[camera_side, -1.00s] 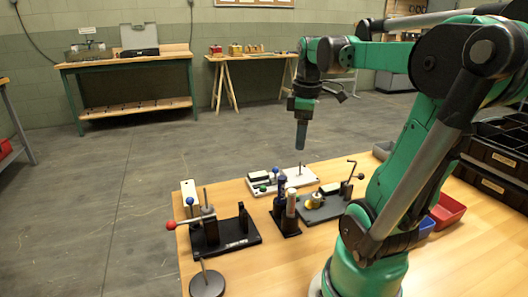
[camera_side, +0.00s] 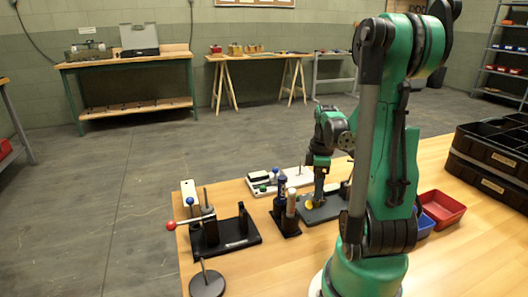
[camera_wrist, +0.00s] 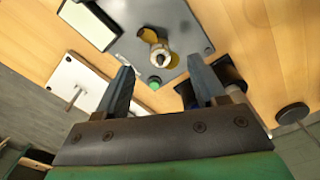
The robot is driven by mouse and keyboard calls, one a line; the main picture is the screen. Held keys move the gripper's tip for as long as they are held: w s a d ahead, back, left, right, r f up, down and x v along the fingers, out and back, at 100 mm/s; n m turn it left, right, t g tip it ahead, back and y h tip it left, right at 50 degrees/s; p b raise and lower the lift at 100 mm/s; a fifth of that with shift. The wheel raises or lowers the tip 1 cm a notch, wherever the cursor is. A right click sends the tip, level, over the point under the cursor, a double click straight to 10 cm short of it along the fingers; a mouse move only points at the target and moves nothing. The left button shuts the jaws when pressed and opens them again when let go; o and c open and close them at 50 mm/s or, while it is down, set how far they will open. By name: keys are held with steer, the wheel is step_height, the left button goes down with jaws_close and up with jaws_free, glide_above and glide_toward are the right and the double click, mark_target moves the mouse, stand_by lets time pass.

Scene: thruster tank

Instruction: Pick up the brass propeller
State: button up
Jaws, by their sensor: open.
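The brass propeller (camera_wrist: 148,35) shows in the wrist view, mounted around a pale upright post on a dark grey plate (camera_wrist: 188,18). In the side view, a bit of the propeller (camera_side: 309,204) shows low beside my gripper, which partly hides it. My gripper (camera_wrist: 160,65) is open and empty, with its two dark fingers spread wide. The propeller lies beyond the fingertips, between their lines in the wrist view. In the side view my gripper (camera_side: 318,198) is low over the grey plate (camera_side: 328,212); whether it touches anything cannot be told.
A black stand with upright cylinders (camera_side: 287,215) is just left of my gripper. A white plate (camera_side: 262,188) lies behind, and a black fixture with a red knob (camera_side: 225,235) is at left. Red bin (camera_side: 442,208) and black trays (camera_side: 495,160) are at right.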

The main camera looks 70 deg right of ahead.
mark_target(315, 206)
steer(key=shift+f, duration=2.15)
jaws_close()
